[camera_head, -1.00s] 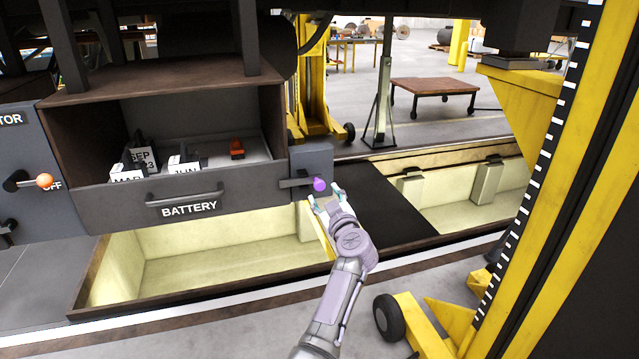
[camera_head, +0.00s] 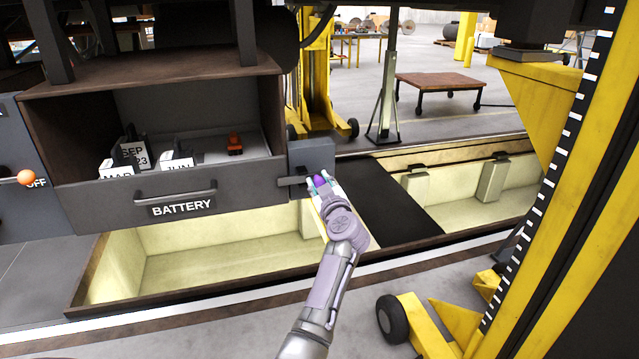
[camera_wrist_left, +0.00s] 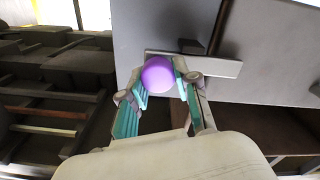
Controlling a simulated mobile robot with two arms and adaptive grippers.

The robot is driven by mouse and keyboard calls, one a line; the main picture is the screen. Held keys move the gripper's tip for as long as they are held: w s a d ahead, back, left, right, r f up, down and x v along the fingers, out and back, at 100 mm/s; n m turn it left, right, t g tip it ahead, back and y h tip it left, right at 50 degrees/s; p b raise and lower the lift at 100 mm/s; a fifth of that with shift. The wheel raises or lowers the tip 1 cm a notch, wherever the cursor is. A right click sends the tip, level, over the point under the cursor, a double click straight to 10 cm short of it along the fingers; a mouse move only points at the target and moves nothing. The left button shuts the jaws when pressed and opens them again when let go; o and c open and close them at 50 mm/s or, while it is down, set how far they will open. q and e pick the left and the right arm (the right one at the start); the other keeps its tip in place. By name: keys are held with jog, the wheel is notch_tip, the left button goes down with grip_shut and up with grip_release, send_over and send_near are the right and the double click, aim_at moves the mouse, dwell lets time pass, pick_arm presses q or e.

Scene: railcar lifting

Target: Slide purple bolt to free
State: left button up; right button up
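The purple bolt (camera_head: 320,181) is a round knob on the latch at the right end of the battery drawer (camera_head: 110,203). It also shows in the left wrist view (camera_wrist_left: 158,74), in front of a grey latch plate (camera_wrist_left: 215,66). My left gripper (camera_head: 319,185) is at the bolt. In the left wrist view its two teal-padded fingers (camera_wrist_left: 160,88) stand apart, one on each side of the purple knob. I cannot tell whether the pads touch it. The latch lies partly behind the gripper in the head view. My right gripper is not in view.
The drawer has a BATTERY label and handle (camera_head: 176,198), with several labelled blocks and a red item (camera_head: 235,144) inside. An orange-knobbed lever (camera_head: 25,178) is at left. A yellow lifting jack (camera_head: 540,170) stands at right. An open pit (camera_head: 225,260) lies below the drawer.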

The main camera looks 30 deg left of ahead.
pick_arm(q)
grip_shut()
jog(key=w+d, duration=0.3)
jog(key=shift+w+d+b, duration=0.1)
jog(key=shift+w+b, duration=0.15)
jog(key=shift+b, duration=0.1)
jog(key=o, duration=0.5)
grip_release()
jog(key=o, duration=0.3)
jog(key=shift+w+d+f, duration=0.1)
jog(key=shift+w+f, duration=0.05)
jog(key=shift+w, duration=0.1)
notch_tip(320, 180, up, 10)
jog(key=shift+r, duration=0.1)
